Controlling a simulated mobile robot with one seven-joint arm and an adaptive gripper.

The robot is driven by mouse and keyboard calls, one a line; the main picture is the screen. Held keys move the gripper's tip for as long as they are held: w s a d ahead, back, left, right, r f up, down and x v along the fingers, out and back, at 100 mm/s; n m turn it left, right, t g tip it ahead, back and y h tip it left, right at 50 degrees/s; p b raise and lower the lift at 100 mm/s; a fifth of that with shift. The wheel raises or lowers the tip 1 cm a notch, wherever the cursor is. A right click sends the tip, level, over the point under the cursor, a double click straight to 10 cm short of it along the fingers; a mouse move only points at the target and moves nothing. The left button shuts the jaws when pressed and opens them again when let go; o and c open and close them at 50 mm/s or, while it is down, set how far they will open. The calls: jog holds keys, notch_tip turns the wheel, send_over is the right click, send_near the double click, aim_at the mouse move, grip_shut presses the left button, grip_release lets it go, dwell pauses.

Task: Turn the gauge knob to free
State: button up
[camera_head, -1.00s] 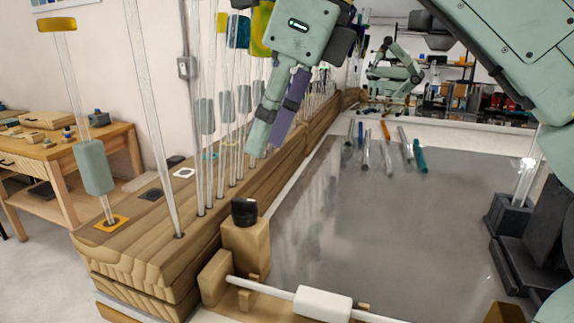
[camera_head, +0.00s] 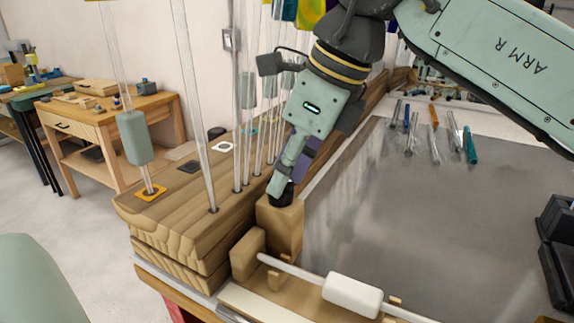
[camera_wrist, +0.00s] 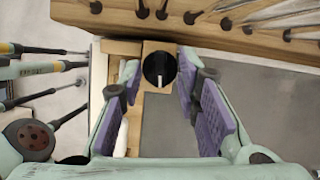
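The black round gauge knob (camera_head: 284,196) sits on top of a light wooden block (camera_head: 279,224) at the end of the wooden rack. In the wrist view the knob (camera_wrist: 158,66) shows a white pointer line running from its middle toward the bottom of the picture. My gripper (camera_head: 287,186) is at the knob and partly hides it in the head view. In the wrist view my gripper (camera_wrist: 160,72) is open, with its purple-padded fingers on either side of the knob and gaps visible on both sides. Whether the fingertips are level with the knob is hard to tell.
Tall glass rods stand in the wooden rack (camera_head: 160,212) left of and behind the knob. A horizontal rod with a white sleeve (camera_head: 352,295) lies in front of the block. Several loose rods lie at the back of the grey surface (camera_head: 400,220), whose middle is clear.

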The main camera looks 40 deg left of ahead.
grip_shut()
dwell(0.4)
